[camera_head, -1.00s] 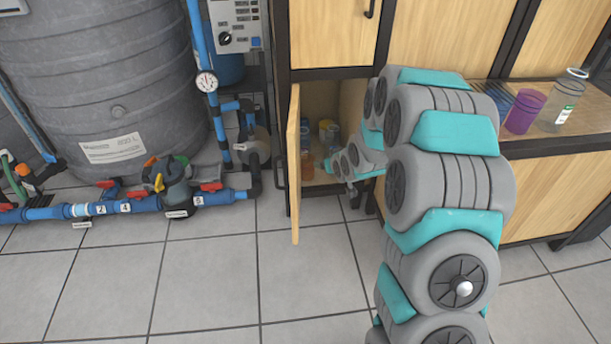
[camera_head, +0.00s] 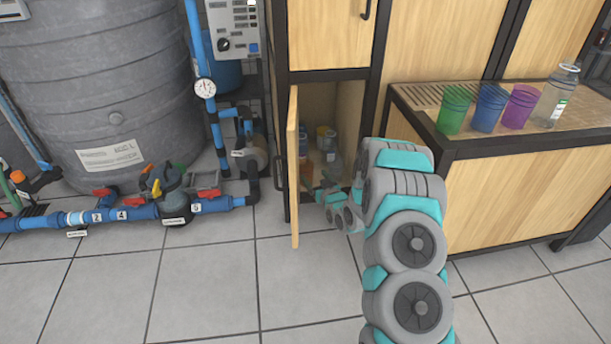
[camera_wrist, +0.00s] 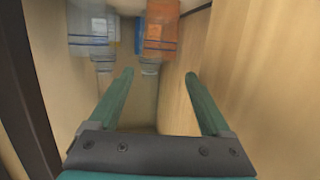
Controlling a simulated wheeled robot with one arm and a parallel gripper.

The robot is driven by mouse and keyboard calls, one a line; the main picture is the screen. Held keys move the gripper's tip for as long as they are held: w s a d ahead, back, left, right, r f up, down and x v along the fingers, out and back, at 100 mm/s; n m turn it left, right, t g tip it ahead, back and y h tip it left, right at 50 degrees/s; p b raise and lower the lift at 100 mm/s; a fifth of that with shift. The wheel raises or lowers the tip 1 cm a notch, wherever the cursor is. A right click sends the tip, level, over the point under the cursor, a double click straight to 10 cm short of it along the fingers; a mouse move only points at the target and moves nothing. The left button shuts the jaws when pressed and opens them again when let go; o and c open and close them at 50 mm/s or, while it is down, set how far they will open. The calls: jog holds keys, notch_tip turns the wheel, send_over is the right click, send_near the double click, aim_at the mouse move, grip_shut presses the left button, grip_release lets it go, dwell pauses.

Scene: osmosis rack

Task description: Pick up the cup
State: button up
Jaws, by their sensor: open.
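Three cups stand upright in a row on the counter in the head view: a green cup (camera_head: 454,110), a blue cup (camera_head: 489,108) and a purple cup (camera_head: 519,106). Which one is meant cannot be told. My gripper (camera_wrist: 159,77) is open in the wrist view, with nothing between its fingers. It is low at the mouth of the open cabinet (camera_head: 348,110), well away from the counter cups. In the wrist view an orange-labelled bottle (camera_wrist: 161,30) and a clear bottle with blue marks (camera_wrist: 92,30) appear beyond the fingertips, blurred and upside down. No cup is clear there.
The cabinet door (camera_head: 294,170) stands open on the left of my arm. A tall clear bottle (camera_head: 556,95) stands right of the purple cup. A large grey tank (camera_head: 110,90) and blue pipes (camera_head: 140,212) fill the left. The tiled floor (camera_head: 200,290) in front is clear.

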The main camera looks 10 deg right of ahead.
aim_at(303, 161)
jog(key=shift+b+x, duration=0.75)
jog(key=shift+x, duration=4.4)
jog(key=shift+f, duration=0.1)
jog(key=c, duration=1)
jog(key=shift+o, duration=0.2)
